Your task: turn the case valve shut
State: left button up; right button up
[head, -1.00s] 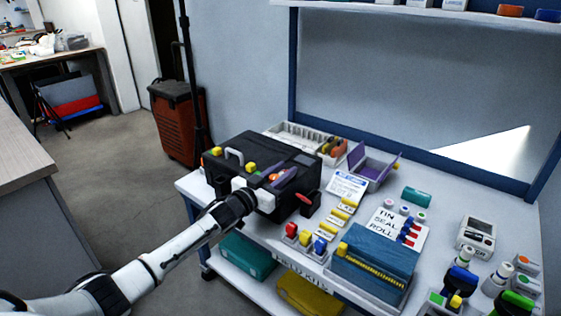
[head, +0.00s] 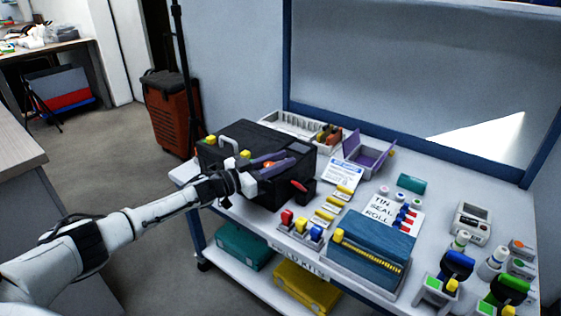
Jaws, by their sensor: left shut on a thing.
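The black case (head: 222,160) stands at the left end of the white cart, with a pale handle and yellow latches on it. A red oval part (head: 298,186) shows at its front right. My left gripper (head: 286,161) reaches over the front of the case from the left. Its long grey-purple fingers are closed at the case, with a bit of orange-red showing between them. The part it grips, apparently the case valve, is mostly hidden by the fingers, so its angle cannot be told. My right gripper is not in view.
A blue box (head: 375,250), a row of coloured knobs (head: 301,226), labels and an open purple box (head: 370,158) stand right of the case. A white parts tray (head: 290,124) is behind it. Bottles and a meter (head: 471,222) crowd the cart's right end.

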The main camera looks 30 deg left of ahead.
pick_arm(q)
jog(key=o, duration=1)
jog(key=shift+o, duration=0.2)
jog(key=p+v, duration=0.2)
jog(key=v, duration=0.8)
jog(key=shift+s, duration=0.1)
